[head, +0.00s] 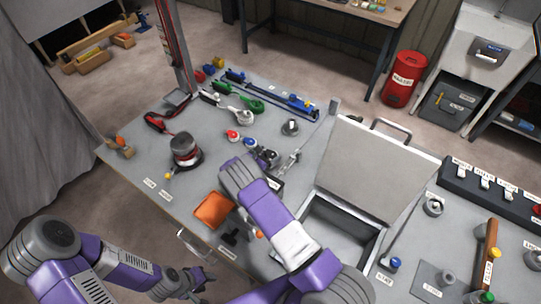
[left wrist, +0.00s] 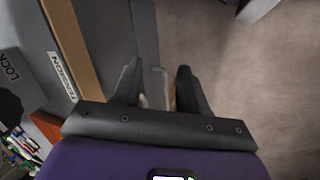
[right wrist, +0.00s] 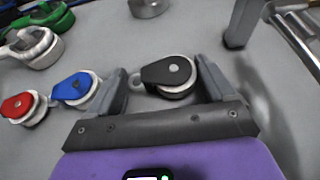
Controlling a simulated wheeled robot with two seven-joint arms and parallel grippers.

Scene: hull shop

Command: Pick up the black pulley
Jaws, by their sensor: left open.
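The black pulley (right wrist: 170,75), a dark-bodied block with a pale wheel and a small eye, lies on the grey bench top. In the right wrist view it sits between the spread fingers of my right gripper (right wrist: 165,78); I cannot tell whether they touch it. In the head view my right gripper (head: 265,160) is low over the bench and largely hides the pulley. My left gripper (left wrist: 158,75) is open and empty, near the bench's front edge; it also shows in the head view (head: 195,278).
An orange tray (head: 213,210) and an open-lidded bin (head: 378,170) flank my right arm.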

